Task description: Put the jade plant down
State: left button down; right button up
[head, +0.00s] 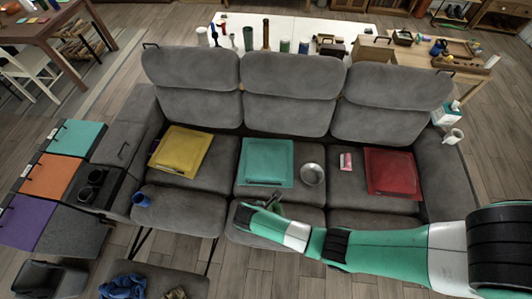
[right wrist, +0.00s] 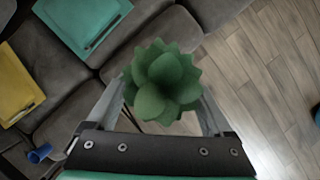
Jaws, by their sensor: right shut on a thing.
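The jade plant (right wrist: 163,82) is a green rosette of thick pointed leaves, seen from above in the right wrist view. My right gripper (right wrist: 160,112) is shut on it, with one finger on each side. The leaves hide the plant's lower part and whatever is below it. In the head view my right gripper (head: 262,203) is over the front part of the grey sofa's middle seat, just in front of the teal cushion (head: 266,162). I cannot make out the plant there. My left gripper is not in view.
Bare wooden floor (right wrist: 265,70) lies to the right in the wrist view.

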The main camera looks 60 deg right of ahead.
jog(key=s+d+f+n+t+b, duration=0.1)
jog(key=f+n+b, duration=0.3)
jog(key=f+b, duration=0.7)
jog(key=s+d+f+n+t+b, duration=0.1)
jog(key=f+n+b, duration=0.4)
jog(key=f+b, duration=0.6)
notch_tip(320, 180, down, 7)
jog(key=shift+s+d+t+b, duration=0.25)
jog(key=shift+d+t+b, duration=0.05)
jog(key=shift+d+t, duration=0.55)
